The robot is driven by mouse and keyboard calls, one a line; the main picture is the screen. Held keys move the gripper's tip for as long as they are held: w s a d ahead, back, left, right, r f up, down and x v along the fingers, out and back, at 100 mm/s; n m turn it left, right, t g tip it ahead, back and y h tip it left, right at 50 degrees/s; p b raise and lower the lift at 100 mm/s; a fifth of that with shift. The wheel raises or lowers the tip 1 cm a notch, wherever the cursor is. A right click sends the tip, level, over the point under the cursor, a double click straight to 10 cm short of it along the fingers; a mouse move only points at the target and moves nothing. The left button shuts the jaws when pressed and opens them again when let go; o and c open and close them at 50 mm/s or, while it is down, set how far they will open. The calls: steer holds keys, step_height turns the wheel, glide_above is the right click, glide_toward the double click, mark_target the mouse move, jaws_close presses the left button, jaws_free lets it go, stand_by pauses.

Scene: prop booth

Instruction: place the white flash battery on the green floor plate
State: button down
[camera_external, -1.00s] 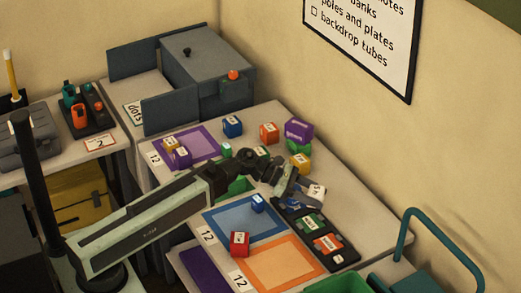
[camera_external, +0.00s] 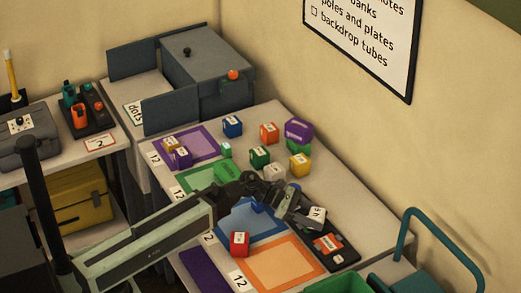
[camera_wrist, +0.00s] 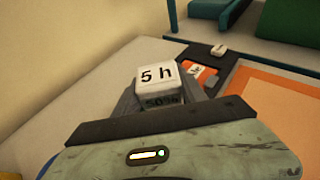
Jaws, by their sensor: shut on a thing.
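My gripper (camera_external: 301,212) is shut on a white block (camera_wrist: 158,80), the white flash battery, marked "5 h" on top and "50%" on its near side. In the external view the battery (camera_external: 317,214) shows at the fingertips, beside the dark tray. The green floor plate (camera_external: 197,180) lies left of my gripper, between the purple and blue plates; my arm partly hides it. I cannot tell the battery's exact height above the table.
Several blocks stand behind my gripper, including a pale block (camera_external: 274,173), a yellow block (camera_external: 300,165) and a dark green block (camera_external: 259,156). A dark tray (camera_external: 346,256) with an orange card is beside it. A red block (camera_external: 240,244) stands near the orange plate (camera_external: 285,262).

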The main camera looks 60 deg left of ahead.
steer(key=shift+r, duration=0.15)
steer(key=shift+f+b, duration=0.45)
steer(key=shift+f, duration=0.15)
steer(key=c, duration=0.6)
jaws_free()
steer(key=shift+r, duration=0.1)
steer(key=shift+c, duration=0.2)
steer(key=shift+s+a+r+p, duration=0.2)
steer(key=shift+s+r+p, duration=0.05)
steer(key=shift+r+p, duration=0.25)
steer(key=shift+s+a+r+p, duration=0.15)
steer(key=shift+s+r+p, duration=0.05)
steer(key=shift+r+p, duration=0.25)
steer(key=p+v, duration=0.1)
steer(key=v, duration=0.2)
steer(key=p+v, duration=0.1)
steer(key=v, duration=0.2)
steer(key=shift+s+a+f, duration=0.15)
steer(key=shift+f, duration=0.05)
